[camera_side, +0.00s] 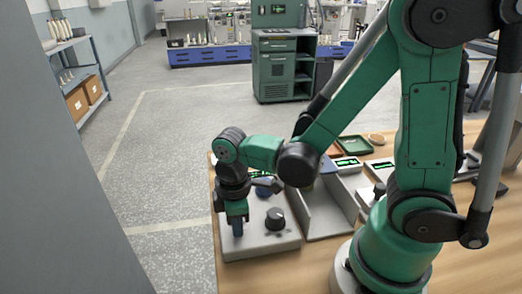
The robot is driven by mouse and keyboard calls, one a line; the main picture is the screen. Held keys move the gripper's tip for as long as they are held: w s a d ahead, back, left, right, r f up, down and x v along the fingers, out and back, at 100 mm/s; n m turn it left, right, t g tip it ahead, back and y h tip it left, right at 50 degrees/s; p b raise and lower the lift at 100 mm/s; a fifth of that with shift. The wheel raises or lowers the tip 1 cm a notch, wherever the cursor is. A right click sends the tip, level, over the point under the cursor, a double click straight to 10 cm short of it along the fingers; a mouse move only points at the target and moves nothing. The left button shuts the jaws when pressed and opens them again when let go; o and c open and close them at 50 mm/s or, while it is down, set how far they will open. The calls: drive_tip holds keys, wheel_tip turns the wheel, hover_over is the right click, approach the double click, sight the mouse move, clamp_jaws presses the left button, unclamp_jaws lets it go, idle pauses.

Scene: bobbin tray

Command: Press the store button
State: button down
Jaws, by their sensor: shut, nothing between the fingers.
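A light grey control box (262,243) lies at the left front corner of the wooden table. It carries a black knob (275,217) at its right and a dark blue round part (263,191) further back. My gripper (237,231) points straight down over the left part of the box, left of the knob. It is shut and empty, its tips at or just above the box top; I cannot tell whether they touch. No store button can be made out; the gripper and wrist hide part of the box top.
A grey open tray (326,222) stands right of the box. Behind are a green tray (355,145), a round tan dish (376,139) and small units with lit green displays (347,163). The table (318,270) has bare wood in front.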

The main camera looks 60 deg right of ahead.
wheel_tip(320, 180, up, 14)
idle(0.7)
idle(0.5)
drive_tip(key=d+f+m+t, duration=0.1)
drive_tip(key=m+t, duration=0.1)
drive_tip(key=m, duration=0.1)
drive_tip(key=w+d+f+m+t, duration=0.1)
drive_tip(key=d+m+t, duration=0.1)
drive_tip(key=m, duration=0.1)
drive_tip(key=d+f+m+t, duration=0.1)
drive_tip(key=m+t, duration=0.2)
drive_tip(key=shift+w+d, duration=0.25)
drive_tip(key=shift+w, duration=0.05)
idle(1.1)
